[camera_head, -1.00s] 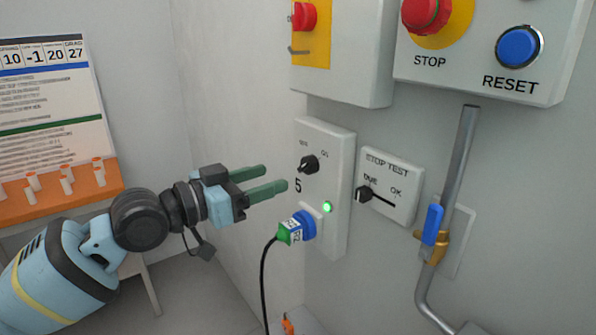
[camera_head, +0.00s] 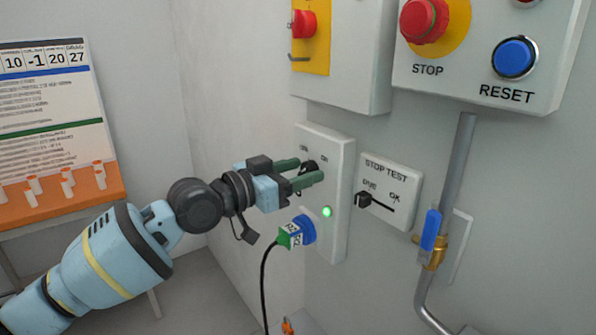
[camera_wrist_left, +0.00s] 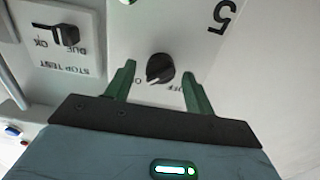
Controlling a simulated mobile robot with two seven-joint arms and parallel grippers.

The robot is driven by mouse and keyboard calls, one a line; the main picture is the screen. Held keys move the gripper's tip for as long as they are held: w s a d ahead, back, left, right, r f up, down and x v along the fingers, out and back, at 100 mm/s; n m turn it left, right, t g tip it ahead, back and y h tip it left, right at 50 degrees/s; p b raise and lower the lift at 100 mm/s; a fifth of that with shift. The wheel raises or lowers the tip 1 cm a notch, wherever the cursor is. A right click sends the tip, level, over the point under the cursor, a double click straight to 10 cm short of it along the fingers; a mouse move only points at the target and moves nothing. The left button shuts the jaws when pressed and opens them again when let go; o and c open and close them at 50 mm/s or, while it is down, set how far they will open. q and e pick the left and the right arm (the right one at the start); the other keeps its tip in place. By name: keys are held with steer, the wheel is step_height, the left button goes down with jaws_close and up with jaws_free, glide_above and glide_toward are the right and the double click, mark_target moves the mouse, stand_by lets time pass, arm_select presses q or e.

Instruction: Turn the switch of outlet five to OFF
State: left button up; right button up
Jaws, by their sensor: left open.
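The outlet five panel (camera_head: 335,190) is a white upright box on the wall. Its black rotary switch (camera_head: 309,166) is partly hidden by my fingers in the head view. In the left wrist view, which is upside down, the switch (camera_wrist_left: 160,68) shows with its white mark turned toward the ON side; OFF is lettered on the other side. My left gripper (camera_head: 312,169) is open, with its green fingers on either side of the switch. In the left wrist view, gaps show between the switch and both fingers (camera_wrist_left: 158,75). My right gripper is not in view.
Below the switch are a lit green lamp (camera_head: 327,211) and a blue plug (camera_head: 304,230) with a hanging black cable. A STOP TEST plate (camera_head: 390,190) is to the right. A control box (camera_head: 470,95) hangs above, and a pipe with a blue valve handle (camera_head: 431,228) stands farther right.

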arm_select(q)
steer(key=shift+c, duration=0.4)
steer(key=c, duration=0.9)
